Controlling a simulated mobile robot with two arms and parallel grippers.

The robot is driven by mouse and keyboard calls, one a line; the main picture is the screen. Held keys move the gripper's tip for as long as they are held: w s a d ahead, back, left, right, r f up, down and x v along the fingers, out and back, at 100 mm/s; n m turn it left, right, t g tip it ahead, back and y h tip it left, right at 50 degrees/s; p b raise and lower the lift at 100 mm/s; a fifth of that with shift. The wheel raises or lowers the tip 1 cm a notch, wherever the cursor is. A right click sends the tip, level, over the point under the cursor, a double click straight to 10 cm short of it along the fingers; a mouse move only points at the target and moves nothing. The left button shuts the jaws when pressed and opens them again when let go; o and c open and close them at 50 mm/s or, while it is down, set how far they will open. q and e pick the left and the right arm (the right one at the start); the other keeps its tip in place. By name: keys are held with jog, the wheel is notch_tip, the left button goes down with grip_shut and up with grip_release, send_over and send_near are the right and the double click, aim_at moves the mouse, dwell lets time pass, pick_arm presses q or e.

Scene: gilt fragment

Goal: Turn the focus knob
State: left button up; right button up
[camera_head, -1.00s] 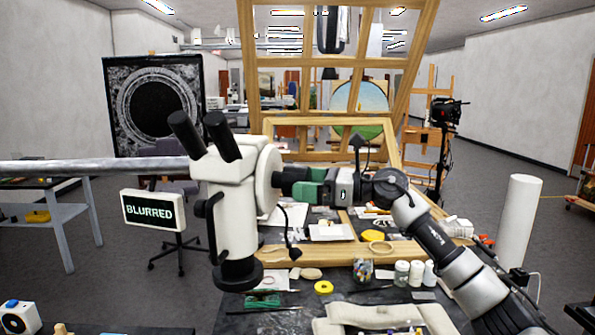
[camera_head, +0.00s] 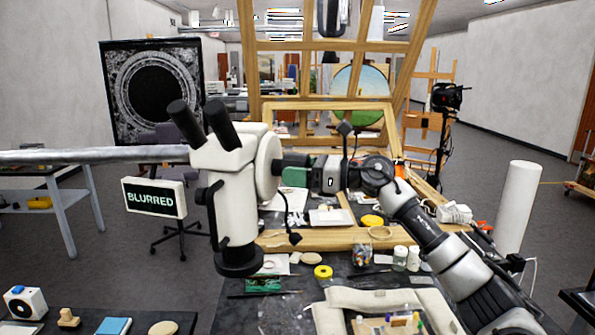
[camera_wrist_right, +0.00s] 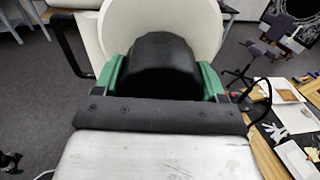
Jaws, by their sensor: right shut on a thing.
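A white microscope (camera_head: 232,195) with black eyepieces hangs from a grey horizontal bar on the left of the head view. Its black focus knob (camera_wrist_right: 163,62) sits against a round white housing (camera_head: 266,167). My right gripper (camera_head: 284,169) reaches in from the right and is shut on the knob. In the right wrist view the green fingers of the gripper (camera_wrist_right: 165,72) lie on both sides of the knob. A sign (camera_head: 154,198) beside the microscope reads BLURRED. My left gripper is not in view.
Below is a dark worktable (camera_head: 245,313) with a yellow ring (camera_head: 323,272), white jars (camera_head: 400,257) and a padded white cushion (camera_head: 330,315). A white roll (camera_head: 516,210) stands at the right.

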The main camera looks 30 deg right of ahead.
jog(key=shift+m, duration=0.3)
jog(key=m+p, duration=0.1)
jog(key=m, duration=0.1)
jog(key=shift+r+m, duration=0.1)
jog(key=shift+m, duration=0.2)
jog(key=shift+m+p, duration=0.65)
jog(key=shift+m, duration=0.55)
jog(key=o, duration=0.9)
